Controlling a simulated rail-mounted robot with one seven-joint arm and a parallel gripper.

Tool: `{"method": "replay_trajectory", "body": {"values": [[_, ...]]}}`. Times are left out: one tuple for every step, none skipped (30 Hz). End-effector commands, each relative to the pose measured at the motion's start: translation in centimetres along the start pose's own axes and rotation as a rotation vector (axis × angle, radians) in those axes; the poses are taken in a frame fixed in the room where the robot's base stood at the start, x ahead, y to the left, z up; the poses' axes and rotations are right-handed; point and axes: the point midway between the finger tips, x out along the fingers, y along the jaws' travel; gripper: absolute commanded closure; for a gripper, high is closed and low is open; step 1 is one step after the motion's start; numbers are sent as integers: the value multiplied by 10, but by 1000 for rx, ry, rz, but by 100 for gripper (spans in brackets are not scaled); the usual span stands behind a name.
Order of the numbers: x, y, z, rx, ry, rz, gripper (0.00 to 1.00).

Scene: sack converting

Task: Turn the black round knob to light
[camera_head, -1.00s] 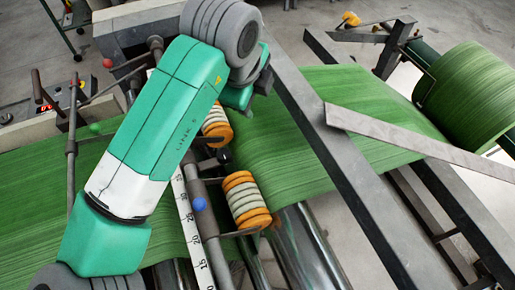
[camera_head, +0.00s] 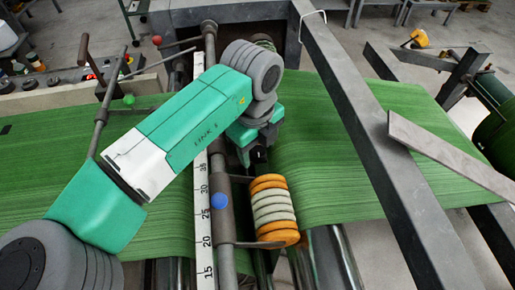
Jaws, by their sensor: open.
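My gripper (camera_head: 244,154) is at the end of the green arm near the picture's middle. It points down over the machine's cross bar, just above the orange and white ringed roller (camera_head: 274,208). Its fingers are small and partly hidden, and I see nothing held between them. A control panel (camera_head: 70,92) at the far left carries several small buttons and dark round parts. One dark round part (camera_head: 53,82) may be the black knob, but it is too small to tell, and I cannot read any "light" mark. My gripper is well to the right of this panel.
Green woven sheet (camera_head: 330,150) runs through the machine under my arm. A numbered white scale (camera_head: 204,225) and a bar with a blue ball (camera_head: 219,201) stand beside the roller. Rods with a red ball (camera_head: 156,40) and a green ball (camera_head: 129,100) stick out left. A grey beam (camera_head: 370,130) crosses at right.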

Motion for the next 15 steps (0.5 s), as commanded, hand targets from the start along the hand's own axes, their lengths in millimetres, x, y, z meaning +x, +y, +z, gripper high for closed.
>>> {"method": "replay_trajectory", "body": {"values": [[0,0,0,0,0,0,45],[0,0,0,0,0,0,45],[0,0,0,0,0,0,45],[0,0,0,0,0,0,45],[0,0,0,0,0,0,45],[0,0,0,0,0,0,45],[0,0,0,0,0,0,51],[0,0,0,0,0,0,56],[0,0,0,0,0,0,64],[0,0,0,0,0,0,70],[0,0,0,0,0,0,76],[0,0,0,0,0,0,84],[0,0,0,0,0,0,89],[0,0,0,0,0,0,89],[0,0,0,0,0,0,89]]}}
